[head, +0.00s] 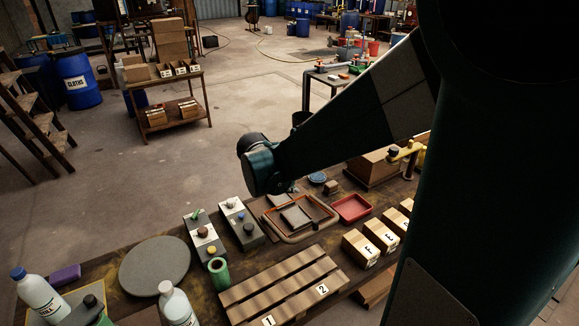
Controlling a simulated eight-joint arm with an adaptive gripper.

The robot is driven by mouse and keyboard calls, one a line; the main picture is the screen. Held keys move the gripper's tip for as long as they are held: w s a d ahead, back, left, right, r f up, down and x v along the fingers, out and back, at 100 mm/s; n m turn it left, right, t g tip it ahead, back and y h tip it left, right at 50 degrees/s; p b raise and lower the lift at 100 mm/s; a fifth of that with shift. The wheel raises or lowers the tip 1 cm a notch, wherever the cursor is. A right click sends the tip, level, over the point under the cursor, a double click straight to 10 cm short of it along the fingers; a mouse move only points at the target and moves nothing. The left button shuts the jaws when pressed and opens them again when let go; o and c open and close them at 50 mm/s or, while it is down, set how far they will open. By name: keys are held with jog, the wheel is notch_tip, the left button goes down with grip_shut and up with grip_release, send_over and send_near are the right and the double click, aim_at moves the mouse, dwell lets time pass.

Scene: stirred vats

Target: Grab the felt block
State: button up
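No block in view is marked as felt, so I cannot tell for sure which one it is. A purple block (64,275) with rounded edges lies at the far left of the bench, behind a white bottle. A small brown block (331,187) sits near the back of the bench, beside a blue round dish. A flat grey piece (294,216) lies in the orange-rimmed tray (325,222). My arm reaches in from the upper right, and its rounded joint hangs over the bench near the tray. My gripper cannot be made out; the arm hides what is behind it.
White bottles (177,304) with caps stand at the front left. A round grey disc (155,265), grey boxes with knobs (207,236), a green cylinder (218,273), a slatted wooden rack (283,290), a red tray (352,207) and labelled cartons (361,247) crowd the bench.

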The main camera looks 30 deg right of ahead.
jog(key=w+d+f+n+g+h+p, duration=0.1)
jog(key=w+d+f+n+h, duration=0.1)
jog(key=w+d+f, duration=0.3)
jog(key=w+d+f+n+g+h+p, duration=0.1)
jog(key=w+d+f+n+h, duration=0.15)
jog(key=d, duration=0.45)
jog(key=n+g+h+p, duration=0.2)
jog(key=n, duration=0.1)
send_near(327, 185)
jog(key=d, duration=0.3)
jog(key=shift+w+d+f, duration=0.15)
jog(key=shift+w+f, duration=0.05)
jog(key=shift+f, duration=0.1)
jog(key=shift+s+d+f+n, duration=0.15)
jog(key=shift+d+f+n, duration=0.15)
jog(key=shift+f, duration=0.25)
jog(key=shift+d, duration=0.15)
jog(key=shift+x, duration=1.2)
jog(key=shift+d, duration=0.1)
jog(key=shift+b+x, duration=0.5)
jog(key=shift+x, duration=2.05)
jog(key=shift+s+f, duration=0.1)
